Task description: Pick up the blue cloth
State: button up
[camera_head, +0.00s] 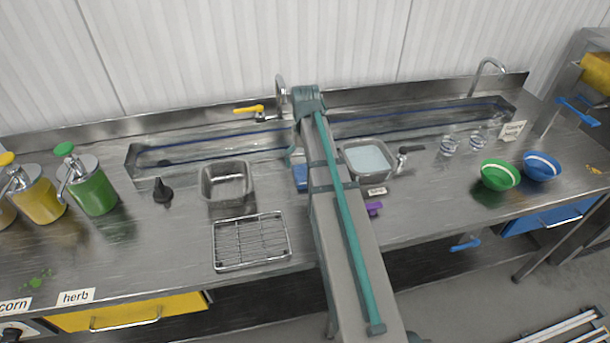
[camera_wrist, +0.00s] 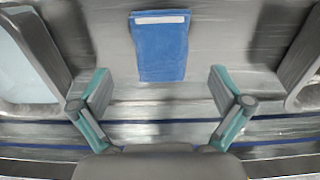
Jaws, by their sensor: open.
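The blue cloth (camera_wrist: 160,52) lies flat on the steel counter in the wrist view, folded, with a white stripe near its top edge. In the head view only a part of the cloth (camera_head: 300,178) shows, as my arm covers the rest. My gripper (camera_wrist: 158,88) is open and empty, its two teal-edged fingers spread wide to either side of the cloth's lower end. The fingers appear apart from the cloth; their height above it is hard to tell. In the head view the fingers are mostly hidden behind my arm.
A square steel pan (camera_head: 227,184) stands left of the cloth and a pan with pale liquid (camera_head: 367,160) stands right. A wire rack (camera_head: 251,241) lies in front. A purple object (camera_head: 374,208) lies right of my arm. The sink trough (camera_head: 205,148) runs behind.

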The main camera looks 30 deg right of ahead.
aim_at(305, 173)
jog(key=shift+w+f+p, duration=0.15)
jog(key=shift+f+p, duration=0.95)
jog(key=shift+f, duration=1.45)
jog(key=c, duration=1.1)
jog(key=shift+r, duration=0.15)
jog(key=shift+r, duration=0.4)
jog(key=shift+r+b, duration=0.5)
jog(key=shift+r, duration=0.45)
jog(key=s+r+b, duration=0.4)
jog(key=s+r, duration=0.6)
jog(key=s, duration=0.4)
